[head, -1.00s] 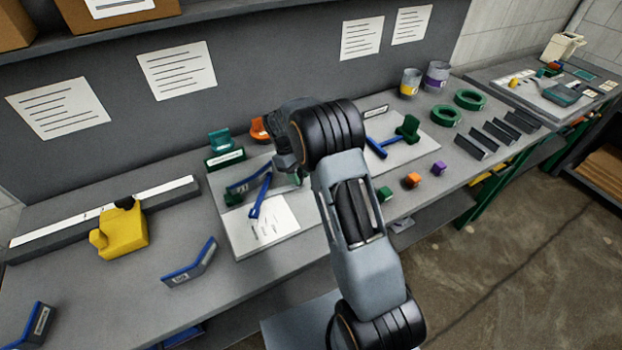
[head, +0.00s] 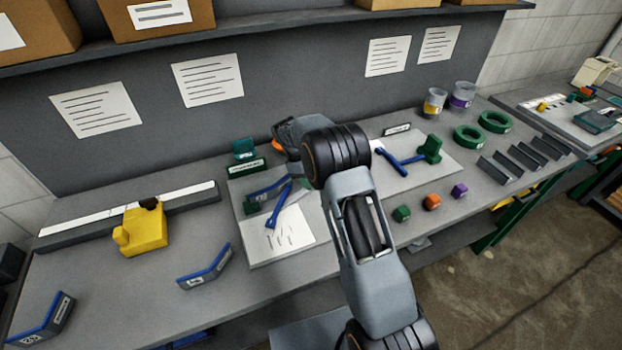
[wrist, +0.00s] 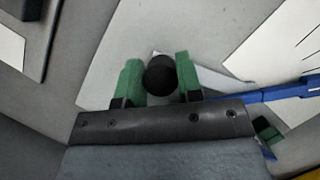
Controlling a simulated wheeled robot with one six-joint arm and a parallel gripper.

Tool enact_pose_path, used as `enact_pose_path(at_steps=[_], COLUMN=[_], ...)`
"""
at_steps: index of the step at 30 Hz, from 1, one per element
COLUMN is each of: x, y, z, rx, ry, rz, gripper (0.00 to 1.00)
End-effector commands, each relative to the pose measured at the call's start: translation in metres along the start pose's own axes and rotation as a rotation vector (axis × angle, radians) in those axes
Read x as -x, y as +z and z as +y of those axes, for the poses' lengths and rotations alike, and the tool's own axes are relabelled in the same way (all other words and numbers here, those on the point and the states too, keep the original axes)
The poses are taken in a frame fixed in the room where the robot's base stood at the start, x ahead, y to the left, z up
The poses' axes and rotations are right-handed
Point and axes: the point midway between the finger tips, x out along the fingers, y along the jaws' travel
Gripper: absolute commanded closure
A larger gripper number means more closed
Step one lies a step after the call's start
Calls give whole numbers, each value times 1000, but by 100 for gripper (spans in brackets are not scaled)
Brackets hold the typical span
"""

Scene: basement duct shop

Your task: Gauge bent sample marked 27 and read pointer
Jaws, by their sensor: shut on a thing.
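A gauge board (head: 290,254) lies on the bench. On it are a dark bent piece with a blue edge (head: 266,191), a blue pointer arm (head: 277,208) and a white scale sheet (head: 262,240). The pointer lies over the sheet; its reading is too small to tell. My gripper (wrist: 160,84) has its green fingers closed on a round black knob (wrist: 160,72) in the wrist view. In the head view my arm hides the fingertips. Two other bent samples lie to the left: one (head: 205,270) near the board, one (head: 42,322) at the front-left. I cannot make out 27 anywhere.
A yellow block (head: 143,232) stands against a long white-topped rail (head: 190,196) at the left. A second blue and green gauge (head: 400,158) is right of my arm. Green rings (head: 468,136), small coloured blocks (head: 432,202) and cups (head: 434,102) are further right.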

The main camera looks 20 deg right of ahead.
Motion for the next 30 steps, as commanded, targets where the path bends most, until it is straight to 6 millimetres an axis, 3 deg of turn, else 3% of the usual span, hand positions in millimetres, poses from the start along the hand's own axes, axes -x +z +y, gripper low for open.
enact_pose_path(at_steps=[8, 9, 16, 25, 30], x=[3, 3, 2, 4, 25], y=[-2, -2, 0, 0, -1], z=[1, 1, 2, 1, 1], rx=[2, 2, -1, -1, -2], ry=[10, 10, 6, 5, 7], rz=[9, 9, 6, 4, 6], gripper=[100, 64, 42, 42, 42])
